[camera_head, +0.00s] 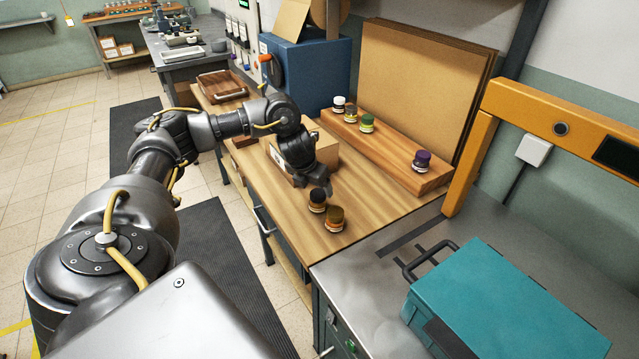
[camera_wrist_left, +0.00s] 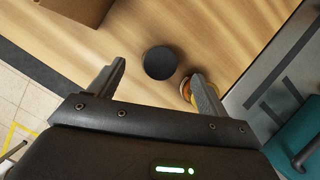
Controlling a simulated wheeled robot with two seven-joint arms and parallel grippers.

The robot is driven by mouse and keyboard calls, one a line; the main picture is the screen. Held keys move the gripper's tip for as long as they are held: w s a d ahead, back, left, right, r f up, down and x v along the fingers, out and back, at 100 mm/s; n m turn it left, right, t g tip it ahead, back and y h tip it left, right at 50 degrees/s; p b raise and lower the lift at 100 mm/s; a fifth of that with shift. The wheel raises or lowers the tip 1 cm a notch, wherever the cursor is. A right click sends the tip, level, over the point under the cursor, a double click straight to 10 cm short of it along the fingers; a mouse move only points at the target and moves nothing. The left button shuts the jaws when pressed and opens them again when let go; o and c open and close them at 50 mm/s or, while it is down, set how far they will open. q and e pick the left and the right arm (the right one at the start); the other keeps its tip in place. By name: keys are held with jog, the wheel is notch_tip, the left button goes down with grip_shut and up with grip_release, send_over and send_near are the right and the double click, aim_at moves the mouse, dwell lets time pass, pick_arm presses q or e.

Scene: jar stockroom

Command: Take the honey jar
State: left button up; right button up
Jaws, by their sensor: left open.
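Two small jars stand on the wooden workbench (camera_head: 375,216). One has a black lid (camera_head: 317,195); the other has an olive-amber lid (camera_head: 336,214). I cannot read their labels, so I cannot tell which is the honey jar. My left gripper (camera_head: 314,186) is above and just behind the black-lidded jar. In the left wrist view my left gripper (camera_wrist_left: 159,72) is open, with the round black lid (camera_wrist_left: 160,63) seen from above between its fingers. The amber jar (camera_wrist_left: 185,89) is partly hidden behind the right finger. My right gripper is out of view.
A raised wooden shelf (camera_head: 395,168) behind holds several jars, including a green-lidded jar (camera_head: 367,122) and a purple-lidded jar (camera_head: 422,160). A cardboard box (camera_head: 325,150) stands beside my gripper. A teal case (camera_head: 500,300) lies on the grey counter at right.

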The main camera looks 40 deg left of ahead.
aim_at(319, 192)
pick_arm(q)
jog(key=shift+x, duration=1.2)
jog(key=shift+f, duration=0.25)
jog(key=p+x, duration=0.1)
jog(key=x, duration=0.4)
jog(key=shift+s, duration=0.15)
jog(key=c, duration=1.2)
jog(key=shift+c, duration=0.2)
jog(key=shift+r, duration=0.55)
notch_tip(319, 192, up, 3)
jog(key=shift+s+f+b, duration=0.2)
jog(key=shift+b, duration=0.3)
jog(key=s+a+r+b, duration=0.1)
jog(key=s+a+r, duration=0.1)
jog(key=s+r, duration=0.7)
jog(key=s, duration=0.4)
jog(key=shift+a, duration=0.25)
